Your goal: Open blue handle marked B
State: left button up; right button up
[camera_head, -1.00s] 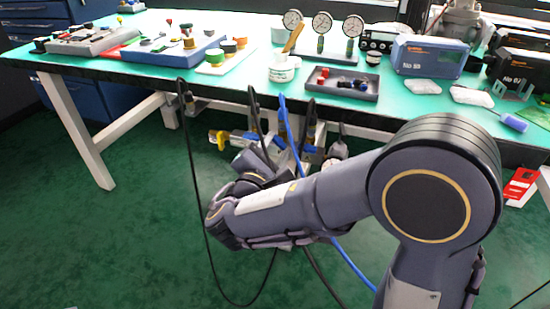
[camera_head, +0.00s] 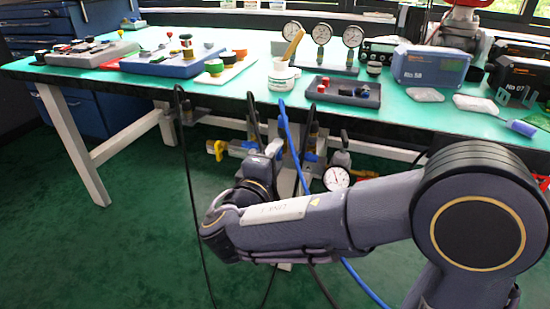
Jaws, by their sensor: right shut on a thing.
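My right gripper (camera_head: 273,150) is under the bench's front edge, among the valve pipework. It is small and partly hidden behind my wrist. It appears shut on part of the valve assembly, most likely a blue handle, but the held part is hard to see. One blue handle (camera_head: 247,146) shows just left of it, beside a yellow fitting (camera_head: 215,149). Another blue part (camera_head: 310,157) shows just right of it. The letter B is not readable on either. My left gripper is not in view.
A round white gauge (camera_head: 336,178) hangs right of the valves. Black hoses and a blue hose (camera_head: 293,135) run down past my arm. The green bench (camera_head: 130,80) above carries gauges, a dark tray (camera_head: 345,97) and boxes. The green floor at left is open.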

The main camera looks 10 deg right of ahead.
jog(key=shift+f+m, duration=0.1)
jog(key=shift+m, duration=0.2)
dwell(0.4)
jog(key=o, duration=1)
jog(key=p+v, duration=0.2)
jog(key=v, duration=0.5)
jog(key=shift+s+a, duration=0.25)
jog(key=shift+s, duration=0.1)
